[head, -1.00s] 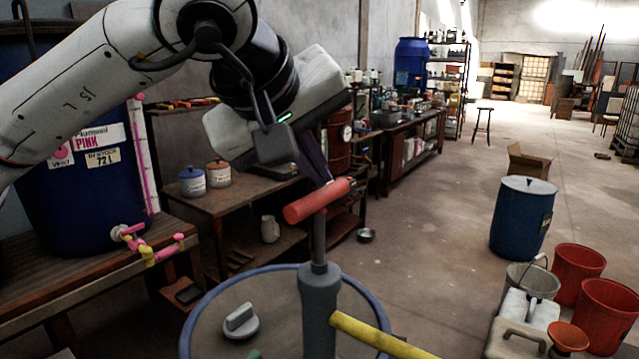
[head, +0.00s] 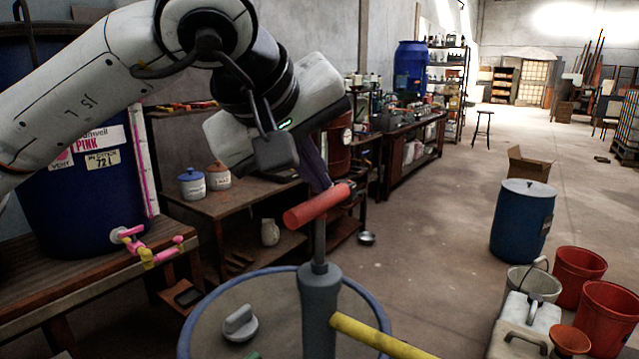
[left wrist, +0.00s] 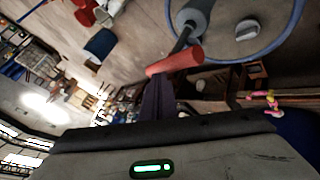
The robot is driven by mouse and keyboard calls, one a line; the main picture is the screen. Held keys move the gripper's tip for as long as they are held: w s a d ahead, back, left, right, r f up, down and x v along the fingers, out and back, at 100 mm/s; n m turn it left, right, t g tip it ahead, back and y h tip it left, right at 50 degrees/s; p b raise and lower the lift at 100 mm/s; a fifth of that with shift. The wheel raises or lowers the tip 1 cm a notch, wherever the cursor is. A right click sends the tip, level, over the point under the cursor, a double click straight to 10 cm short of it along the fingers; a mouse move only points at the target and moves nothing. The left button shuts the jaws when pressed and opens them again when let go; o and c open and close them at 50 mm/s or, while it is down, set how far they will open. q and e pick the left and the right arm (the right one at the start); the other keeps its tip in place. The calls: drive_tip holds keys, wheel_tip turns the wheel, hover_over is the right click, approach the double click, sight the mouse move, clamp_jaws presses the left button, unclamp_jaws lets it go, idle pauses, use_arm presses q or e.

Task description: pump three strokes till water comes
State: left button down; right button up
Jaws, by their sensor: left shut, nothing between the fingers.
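The hand pump (head: 319,300) stands upright on a round drum lid with a blue rim (head: 217,291). Its red T-handle (head: 316,207) is at the top of a grey rod. A yellow spout pipe (head: 380,337) comes out of the pump to the right. My left gripper (head: 325,180) is shut and empty, with its fingertips right at the far side of the red handle. In the left wrist view the fingers (left wrist: 157,100) reach to the handle (left wrist: 175,61); I cannot tell if they touch it. My right gripper is not in view.
A grey bung cap (head: 240,323) lies on the lid left of the pump. A blue vat with a pink tap (head: 130,234) stands on the left bench. A blue drum (head: 521,222), red buckets (head: 578,277) and a white canister stand right.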

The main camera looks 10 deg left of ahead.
sight(315, 199)
use_arm(q)
drive_tip(key=shift+f, duration=0.1)
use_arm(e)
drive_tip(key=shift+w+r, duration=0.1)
